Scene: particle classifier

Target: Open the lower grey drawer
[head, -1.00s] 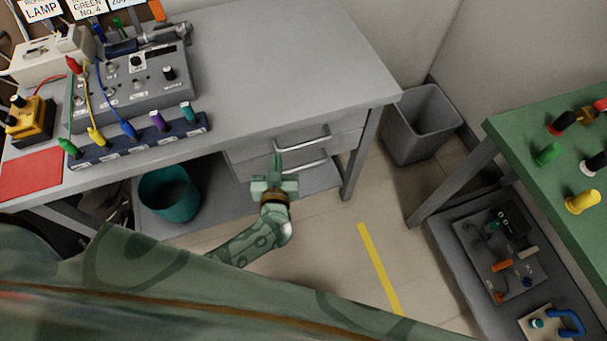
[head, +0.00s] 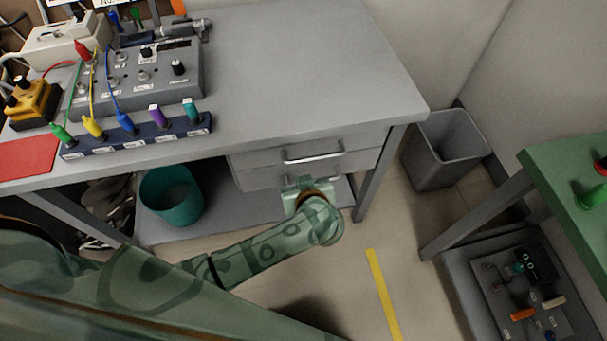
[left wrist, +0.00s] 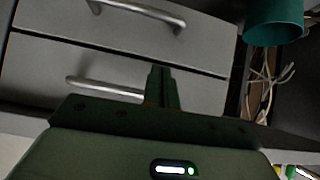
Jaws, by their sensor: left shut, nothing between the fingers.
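The lower grey drawer (head: 257,178) is under the desk, its front looking flush and shut. My left gripper (head: 303,184) is in front of the lower drawer. In the left wrist view its fingers (left wrist: 162,72) are together, empty, over the seam between the drawers; they look apart from both handles. My right gripper is not in view.
The upper drawer (head: 350,160) is shut; its handle (head: 313,157) also shows in the left wrist view (left wrist: 100,86). A teal bin (head: 172,207) stands left of the drawers. A desk leg (head: 375,180) and grey bin (head: 440,160) are to the right.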

